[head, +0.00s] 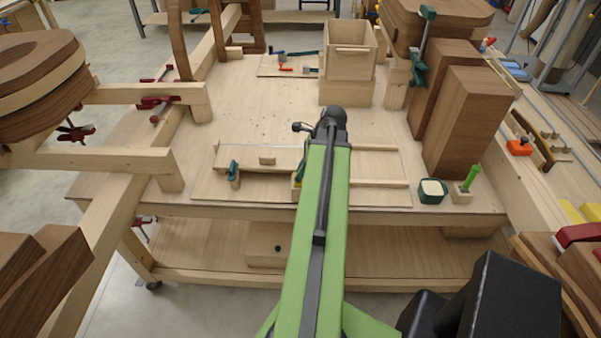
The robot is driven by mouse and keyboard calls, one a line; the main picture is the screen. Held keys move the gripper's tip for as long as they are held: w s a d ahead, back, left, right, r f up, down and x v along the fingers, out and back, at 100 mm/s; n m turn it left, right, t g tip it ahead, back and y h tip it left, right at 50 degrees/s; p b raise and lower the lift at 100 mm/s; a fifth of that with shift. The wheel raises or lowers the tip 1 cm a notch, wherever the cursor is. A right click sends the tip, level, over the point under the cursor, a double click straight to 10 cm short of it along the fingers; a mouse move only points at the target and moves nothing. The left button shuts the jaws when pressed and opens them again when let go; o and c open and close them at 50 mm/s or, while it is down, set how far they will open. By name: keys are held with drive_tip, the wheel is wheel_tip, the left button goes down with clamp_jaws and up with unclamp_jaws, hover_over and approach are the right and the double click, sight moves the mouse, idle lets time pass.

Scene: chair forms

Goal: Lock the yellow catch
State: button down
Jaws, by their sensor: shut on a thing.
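A flat pale wooden board (210,183) with raised strips lies on the bench in front of me. A teal catch (233,172) stands at its left.
An open wooden box (347,85) stands at the back. Tall brown blocks (470,120) stand at the right. A green cup (432,191) and a small block with a green peg (463,193) sit near the front right edge. Bare bench lies behind the board.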

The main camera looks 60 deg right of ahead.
drive_tip(key=w+d, duration=0.2)
drive_tip(key=d, duration=0.1)
drive_tip(key=shift+d, duration=0.15)
drive_tip(key=shift+s, duration=0.1)
drive_tip(key=c, duration=1.4)
unclamp_jaws()
drive_tip(key=p+v, duration=1.6)
drive_tip(key=v, duration=0.1)
drive_tip(key=shift+r, duration=0.2)
